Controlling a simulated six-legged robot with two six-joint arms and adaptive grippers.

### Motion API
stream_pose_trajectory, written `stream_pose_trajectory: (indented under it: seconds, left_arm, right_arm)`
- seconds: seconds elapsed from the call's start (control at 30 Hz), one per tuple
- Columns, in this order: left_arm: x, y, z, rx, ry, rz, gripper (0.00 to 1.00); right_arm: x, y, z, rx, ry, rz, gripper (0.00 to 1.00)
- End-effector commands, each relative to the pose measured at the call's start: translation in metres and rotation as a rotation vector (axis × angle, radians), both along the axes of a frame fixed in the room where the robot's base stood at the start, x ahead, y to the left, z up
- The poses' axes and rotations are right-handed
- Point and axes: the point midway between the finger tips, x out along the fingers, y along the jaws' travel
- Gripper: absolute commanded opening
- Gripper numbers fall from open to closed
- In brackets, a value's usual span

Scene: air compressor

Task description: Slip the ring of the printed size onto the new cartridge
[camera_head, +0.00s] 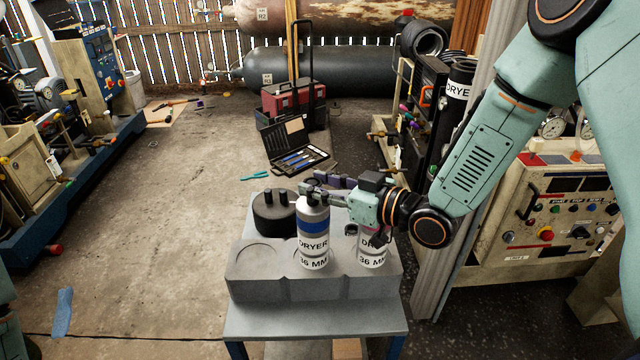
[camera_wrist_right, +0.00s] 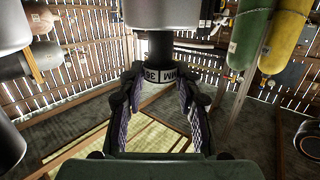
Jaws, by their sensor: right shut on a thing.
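A grey cartridge (camera_head: 313,217) with a blue band and a label reading DRYER 36 MM stands upright in the middle of a grey block (camera_head: 262,287). A second cartridge (camera_head: 373,257) with a 36 MM label stands to its right, partly hidden under my right gripper. My right gripper (camera_head: 325,190) is at the top of the blue-banded cartridge.
A black round holder (camera_head: 275,213) with upright pegs stands behind the block's left side. The block's left round recess (camera_head: 260,252) is empty. An open tool case (camera_head: 290,150) lies on the floor behind. A control panel (camera_head: 565,215) stands at right. The floor at left is mostly clear.

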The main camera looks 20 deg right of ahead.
Motion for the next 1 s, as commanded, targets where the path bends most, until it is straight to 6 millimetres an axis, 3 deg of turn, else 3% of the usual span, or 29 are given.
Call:
stream_pose_trajectory:
  seconds: [1.0]
  left_arm:
    - [0.0,0.0,-0.017,0.0,0.0,0.0,0.49]
  right_arm:
    - [0.0,0.0,-0.023,0.0,0.0,0.0,0.17]
